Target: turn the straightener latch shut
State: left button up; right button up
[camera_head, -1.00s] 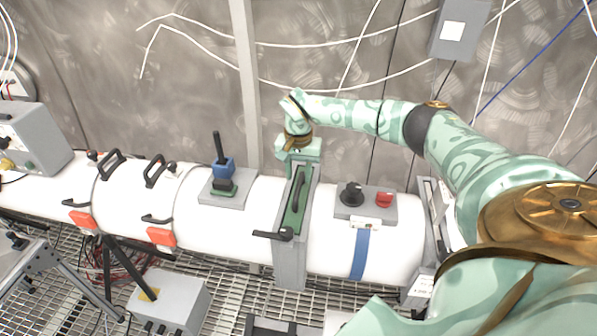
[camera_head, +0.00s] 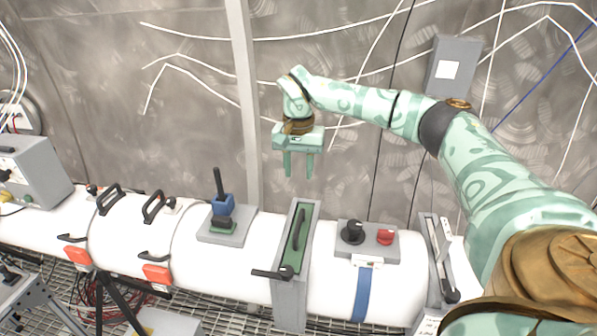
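A grey upright frame (camera_head: 290,307) crosses the white tube and holds a green panel with a black handle (camera_head: 299,229). A black lever (camera_head: 268,273) on the frame's front points left, about level, from a round pivot; I take it as the straightener latch, but no readable label confirms it. My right gripper (camera_head: 299,176) hangs above the frame's top, fingers down, apart and empty. It touches neither the frame nor the lever. My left gripper is not in view.
A blue and black handle on a grey plate (camera_head: 226,238) stands left of the frame. A box with a black knob and red button (camera_head: 367,241) sits right of it. Another grey frame with a lever (camera_head: 434,247) is farther right. A vertical post (camera_head: 243,100) stands behind.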

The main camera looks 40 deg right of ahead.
aim_at(286, 272)
jog(key=k+j, duration=0.75)
jog(key=j, duration=0.2)
